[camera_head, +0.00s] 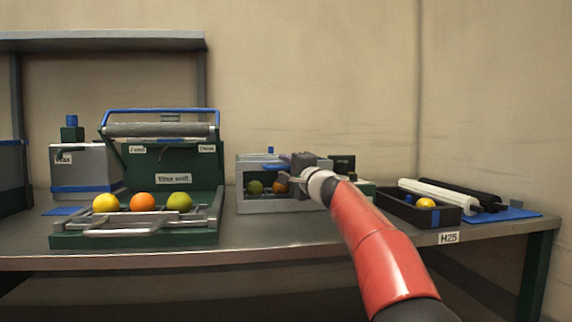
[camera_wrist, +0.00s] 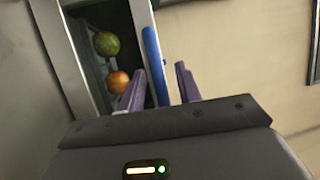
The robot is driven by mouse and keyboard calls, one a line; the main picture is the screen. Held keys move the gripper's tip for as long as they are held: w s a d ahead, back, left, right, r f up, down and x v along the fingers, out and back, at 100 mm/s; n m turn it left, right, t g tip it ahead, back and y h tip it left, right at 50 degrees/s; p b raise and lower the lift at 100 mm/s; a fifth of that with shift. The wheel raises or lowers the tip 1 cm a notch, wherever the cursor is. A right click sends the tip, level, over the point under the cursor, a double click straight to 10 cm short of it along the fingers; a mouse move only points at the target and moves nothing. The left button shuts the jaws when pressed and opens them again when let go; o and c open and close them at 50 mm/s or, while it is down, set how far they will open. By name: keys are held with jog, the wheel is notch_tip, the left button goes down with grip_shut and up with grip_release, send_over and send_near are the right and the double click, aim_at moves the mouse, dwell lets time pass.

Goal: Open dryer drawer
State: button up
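A grey box (camera_head: 270,206), likely the dryer, stands mid-table with a green fruit (camera_head: 255,187) and an orange fruit (camera_head: 280,187) inside. In the wrist view the green fruit (camera_wrist: 106,44) and orange fruit (camera_wrist: 118,81) lie between grey walls, beside a blue bar (camera_wrist: 153,60). The blue bar (camera_head: 275,168) also shows in the head view. My gripper (camera_wrist: 163,80) is open, and its purple fingers appear on either side of the bar's near end. Whether they touch it I cannot tell. In the head view my gripper (camera_head: 285,179) partly hides the box's right side.
A green unit (camera_head: 68,240) with several fruits on a rail stands at left, beside a grey box with a blue band (camera_head: 85,165). A dark tray (camera_head: 440,218) holds a yellow fruit (camera_head: 425,203) at right.

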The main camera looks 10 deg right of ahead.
jog(key=shift+c, duration=0.4)
grip_shut()
